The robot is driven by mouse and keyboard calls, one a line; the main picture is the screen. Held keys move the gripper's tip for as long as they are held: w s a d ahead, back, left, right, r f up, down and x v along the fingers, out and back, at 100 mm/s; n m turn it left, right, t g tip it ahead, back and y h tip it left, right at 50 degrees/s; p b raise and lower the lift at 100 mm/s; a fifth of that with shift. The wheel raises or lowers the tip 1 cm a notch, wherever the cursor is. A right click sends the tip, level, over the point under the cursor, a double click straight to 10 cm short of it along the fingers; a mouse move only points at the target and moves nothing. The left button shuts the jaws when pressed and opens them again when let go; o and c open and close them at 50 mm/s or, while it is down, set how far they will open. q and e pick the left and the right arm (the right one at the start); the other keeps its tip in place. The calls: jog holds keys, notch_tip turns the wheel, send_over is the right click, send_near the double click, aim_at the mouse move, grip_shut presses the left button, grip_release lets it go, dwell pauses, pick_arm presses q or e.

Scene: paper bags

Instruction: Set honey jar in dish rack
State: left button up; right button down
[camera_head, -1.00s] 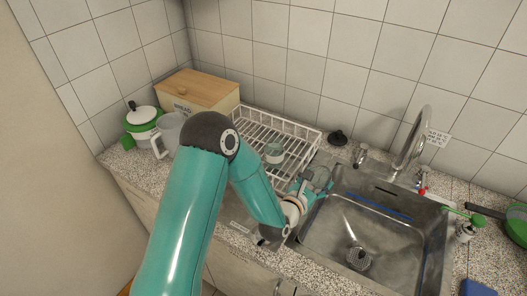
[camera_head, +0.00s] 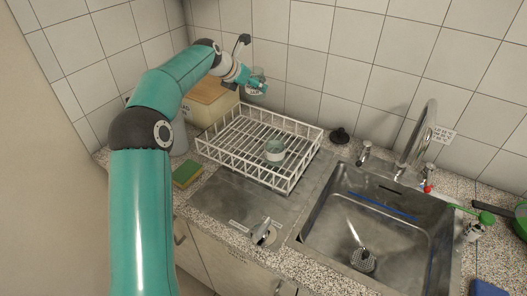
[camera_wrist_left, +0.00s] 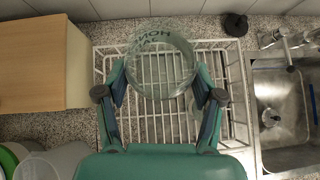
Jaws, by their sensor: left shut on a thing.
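The honey jar (camera_head: 258,73) is clear glass with dark lettering and shows large in the left wrist view (camera_wrist_left: 160,62). My left gripper (camera_head: 257,86) is shut on it, one finger on each side, and holds it in the air near the tiled back wall. The white wire dish rack (camera_head: 306,160) stands on the counter left of the sink. In the wrist view the rack (camera_wrist_left: 150,130) lies below the jar, with its slats showing through the glass. My right gripper is not in view.
A small glass container (camera_head: 274,151) stands in the rack, towards its right part. A wooden-topped bread box (camera_head: 208,102) stands left of the rack, close to my arm. A sponge (camera_head: 187,174) lies on the counter. The sink (camera_head: 385,235) is at the right.

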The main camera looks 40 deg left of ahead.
pick_arm(q)
jog(key=s+a+r, duration=0.4)
jog(key=s, duration=0.1)
jog(key=b, duration=0.3)
send_over(236, 147)
notch_tip(236, 147, down, 14)
jog(key=shift+g+h, duration=0.3)
jog(key=shift+g, duration=0.1)
jog(key=shift+a+f, duration=0.1)
jog(key=shift+f, duration=2.55)
jog(key=shift+b, duration=0.3)
jog(key=shift+f, duration=0.55)
jog(key=o, duration=1.4)
